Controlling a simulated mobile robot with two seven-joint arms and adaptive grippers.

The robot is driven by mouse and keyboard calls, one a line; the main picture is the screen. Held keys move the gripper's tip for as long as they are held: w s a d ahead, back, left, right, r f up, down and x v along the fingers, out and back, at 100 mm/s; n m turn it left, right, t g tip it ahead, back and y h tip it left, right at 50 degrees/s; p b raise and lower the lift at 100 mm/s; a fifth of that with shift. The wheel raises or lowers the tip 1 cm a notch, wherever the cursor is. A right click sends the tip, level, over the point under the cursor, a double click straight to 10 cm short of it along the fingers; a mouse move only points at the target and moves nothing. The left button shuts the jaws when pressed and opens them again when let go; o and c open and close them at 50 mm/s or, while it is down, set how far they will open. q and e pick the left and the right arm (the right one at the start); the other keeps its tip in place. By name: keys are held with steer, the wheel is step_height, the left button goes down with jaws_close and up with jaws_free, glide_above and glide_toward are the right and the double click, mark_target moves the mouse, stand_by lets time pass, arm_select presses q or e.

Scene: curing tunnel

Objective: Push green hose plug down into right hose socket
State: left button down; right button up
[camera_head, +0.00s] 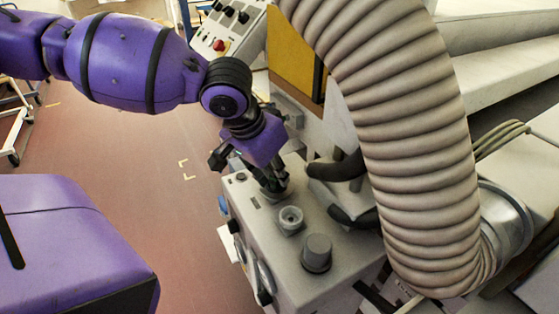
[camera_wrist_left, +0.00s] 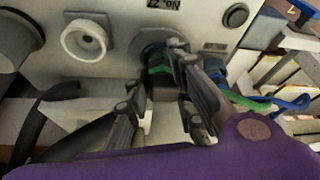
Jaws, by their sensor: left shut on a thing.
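My left gripper (camera_head: 272,186) reaches down to the top of a grey-white machine box. In the left wrist view its fingers (camera_wrist_left: 165,103) are shut on the green hose plug (camera_wrist_left: 160,70), a dark plug with a green band. The plug's end is at a round grey collar (camera_wrist_left: 143,43) on the box face; the fingers hide part of it, so I cannot tell how deep it sits. An empty pale ring socket (camera_wrist_left: 84,40) is beside it, and shows in the head view (camera_head: 290,219). My right gripper is not in view.
A large ribbed hose (camera_head: 405,130) arches close to the right of the box. A grey round knob (camera_head: 317,252) stands on the box top near the front. Black hoses (camera_head: 340,168) lie beside the gripper. Green and blue hoses (camera_wrist_left: 250,102) show in the wrist view.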

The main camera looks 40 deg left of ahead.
arm_select(q)
steer(key=shift+f, duration=0.1)
stand_by(0.3)
steer(key=c, duration=1.4)
jaws_free()
steer(key=shift+c, duration=0.2)
steer(key=shift+s+r, duration=0.1)
steer(key=shift+r, duration=0.4)
steer(key=v, duration=1.1)
steer(key=shift+s, duration=0.1)
